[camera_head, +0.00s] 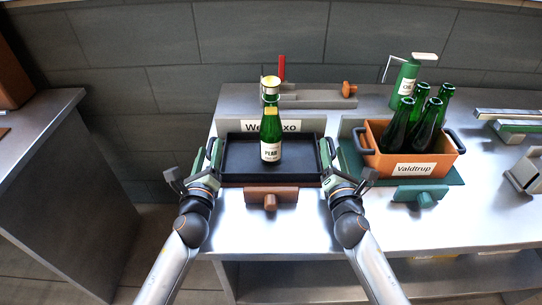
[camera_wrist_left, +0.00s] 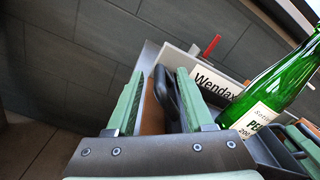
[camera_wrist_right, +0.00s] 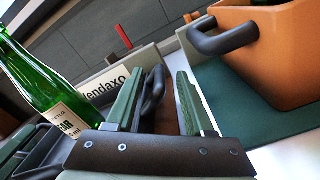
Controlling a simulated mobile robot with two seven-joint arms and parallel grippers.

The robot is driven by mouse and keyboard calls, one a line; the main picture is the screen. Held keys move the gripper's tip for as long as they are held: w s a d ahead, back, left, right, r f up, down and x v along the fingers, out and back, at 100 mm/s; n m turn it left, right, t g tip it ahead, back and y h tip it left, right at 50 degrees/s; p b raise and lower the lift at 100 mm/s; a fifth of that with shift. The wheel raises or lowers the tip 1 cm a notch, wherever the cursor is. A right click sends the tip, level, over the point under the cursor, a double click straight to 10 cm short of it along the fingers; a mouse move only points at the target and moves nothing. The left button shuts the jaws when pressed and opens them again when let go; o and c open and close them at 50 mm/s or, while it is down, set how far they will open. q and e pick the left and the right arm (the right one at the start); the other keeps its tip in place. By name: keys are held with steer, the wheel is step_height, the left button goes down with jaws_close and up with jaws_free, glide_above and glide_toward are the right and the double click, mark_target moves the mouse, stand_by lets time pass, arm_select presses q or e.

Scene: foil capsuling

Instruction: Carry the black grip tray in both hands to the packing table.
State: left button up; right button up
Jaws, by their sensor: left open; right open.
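The black grip tray (camera_head: 240,164) sits on the steel table, with one green bottle (camera_head: 270,130) labelled "PEAR" upright in it, its top gold. My left gripper (camera_head: 208,162) is at the tray's left end. In the left wrist view its open green fingers (camera_wrist_left: 157,103) stand either side of the tray's dark handle (camera_wrist_left: 167,92), with a gap visible. My right gripper (camera_head: 332,162) is at the tray's right end. In the right wrist view its open fingers (camera_wrist_right: 157,103) stand either side of the other handle (camera_wrist_right: 152,95). I cannot tell whether either touches.
An orange crate (camera_head: 376,162) labelled "Valdtrup" with several green bottles stands right of the tray on a green mat (camera_head: 350,160). A "Wendaxo" sign (camera_head: 285,126) is behind the tray. A brown block with a knob (camera_head: 271,198) sits in front. Another steel-topped table (camera_head: 42,125) stands left, across a floor gap.

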arm_select(q)
steer(key=shift+w, duration=0.35)
arm_select(e)
steer(key=shift+w, duration=0.35)
arm_select(q)
jaws_close()
arm_select(e)
jaws_close()
arm_select(q)
steer(key=shift+a, duration=0.1)
arm_select(e)
steer(key=shift+d, duration=0.1)
arm_select(q)
steer(key=shift+a+f, duration=0.2)
steer(key=shift+f, duration=0.05)
arm_select(e)
steer(key=shift+d+f, duration=0.15)
steer(key=shift+f, duration=0.1)
arm_select(q)
steer(key=shift+r, duration=0.15)
arm_select(e)
steer(key=shift+r, duration=0.15)
